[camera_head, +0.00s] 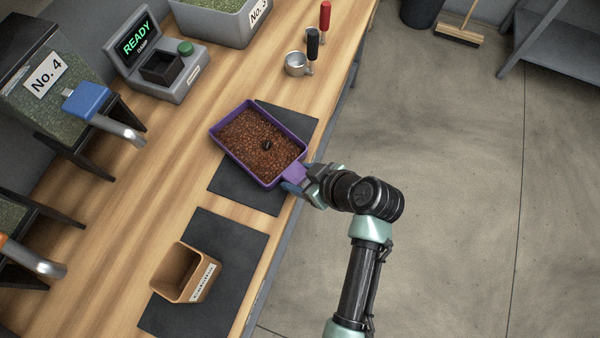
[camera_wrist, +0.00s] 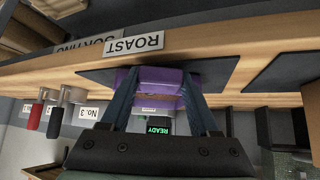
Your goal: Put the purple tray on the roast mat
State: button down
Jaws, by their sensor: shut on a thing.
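The purple tray (camera_head: 238,164), full of brown beans with one larger black piece on top, is level over the dark roast mat (camera_head: 240,190). It covers much of the mat, and its far left corner reaches past the mat's edge. I cannot tell whether it touches the mat. My gripper (camera_head: 297,184) is at the table's front edge, shut on the tray's handle (camera_head: 295,171). The upside-down wrist view shows the purple handle (camera_wrist: 155,82) between my fingers (camera_wrist: 157,92), with the roast mat (camera_wrist: 105,74) behind a ROAST label (camera_wrist: 134,44).
A second dark mat (camera_head: 232,240) holds an open tan box (camera_head: 190,280). A machine reading READY (camera_head: 155,62), metal scoops (camera_head: 298,62) and No. 4 hopper (camera_head: 45,85) stand behind.

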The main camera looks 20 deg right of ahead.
jog(key=shift+c, duration=0.6)
grip_release()
jog(key=shift+r, duration=0.1)
jog(key=v, duration=1.2)
jog(key=w+a+r+m+t+h, duration=0.1)
jog(key=w+r+t+h, duration=0.15)
jog(key=w+r, duration=0.45)
jog(key=w+r+m+t+h, duration=0.1)
jog(key=w+r+t, duration=0.3)
jog(key=r, duration=0.8)
jog(key=w+a+r+m+t+h, duration=0.1)
jog(key=w+r+t, duration=0.3)
jog(key=r, duration=0.5)
jog(key=s+a+r+m+t, duration=0.1)
jog(key=s+a+r+t, duration=0.2)
jog(key=r, duration=0.6)
jog(key=s+a+r+m+t, duration=0.1)
jog(key=s+a+r+t, duration=0.2)
jog(key=r, duration=0.7)
jog(key=s+a+r+m+t, duration=0.1)
jog(key=s+a+r+t, duration=0.2)
jog(key=r, duration=0.7)
jog(key=shift+s+a, duration=0.35)
jog(key=shift+a, duration=0.15)
